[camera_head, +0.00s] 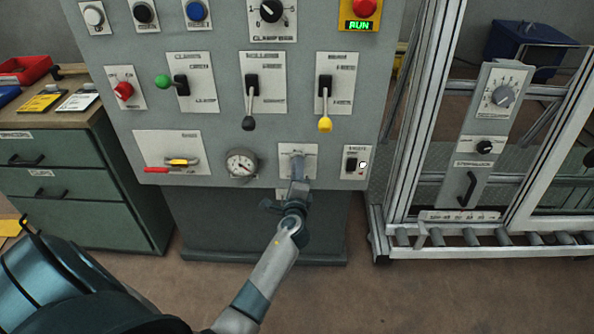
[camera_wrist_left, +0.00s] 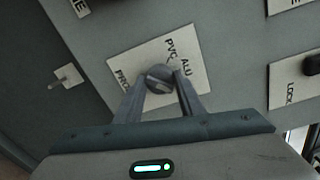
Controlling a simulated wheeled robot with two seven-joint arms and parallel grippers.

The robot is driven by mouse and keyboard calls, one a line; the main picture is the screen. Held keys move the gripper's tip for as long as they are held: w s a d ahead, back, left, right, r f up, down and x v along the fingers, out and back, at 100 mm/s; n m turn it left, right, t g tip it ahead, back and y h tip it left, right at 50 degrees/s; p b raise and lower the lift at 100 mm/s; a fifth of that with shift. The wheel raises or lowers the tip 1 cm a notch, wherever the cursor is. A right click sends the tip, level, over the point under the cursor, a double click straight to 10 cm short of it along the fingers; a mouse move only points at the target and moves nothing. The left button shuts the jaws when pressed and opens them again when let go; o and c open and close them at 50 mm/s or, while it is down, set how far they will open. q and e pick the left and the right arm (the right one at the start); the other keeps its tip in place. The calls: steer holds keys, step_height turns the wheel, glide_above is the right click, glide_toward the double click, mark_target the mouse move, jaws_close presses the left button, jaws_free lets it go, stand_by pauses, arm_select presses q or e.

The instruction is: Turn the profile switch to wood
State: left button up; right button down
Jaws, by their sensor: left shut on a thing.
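The profile switch (camera_wrist_left: 160,73) is a small round grey knob with a pale mark on its face. It sits on a white plate (camera_wrist_left: 128,62) in the left wrist view, where I read "PVC", "ALU" and the start of "PRO..."; no "wood" label is readable. The plate also shows in the head view (camera_head: 311,150) at the cabinet's lower edge, with the knob mostly hidden by my gripper. My left gripper (camera_wrist_left: 160,84) is shut on the knob, one finger on each side. The exact position the knob points to is hard to tell. My right gripper is not in view.
The grey control cabinet (camera_head: 225,120) also carries a gauge (camera_head: 242,163) left of the switch and a small rocker switch plate (camera_head: 355,162) right of it. Levers with black (camera_head: 248,122) and yellow (camera_head: 325,124) knobs hang above. An aluminium frame (camera_head: 425,110) stands at right.

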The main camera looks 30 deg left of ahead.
arm_select(q)
steer(key=o, duration=1)
steer(key=b+v, duration=0.1)
steer(key=v, duration=1.6)
steer(key=shift+s+f, duration=0.1)
steer(key=shift+s, duration=0.1)
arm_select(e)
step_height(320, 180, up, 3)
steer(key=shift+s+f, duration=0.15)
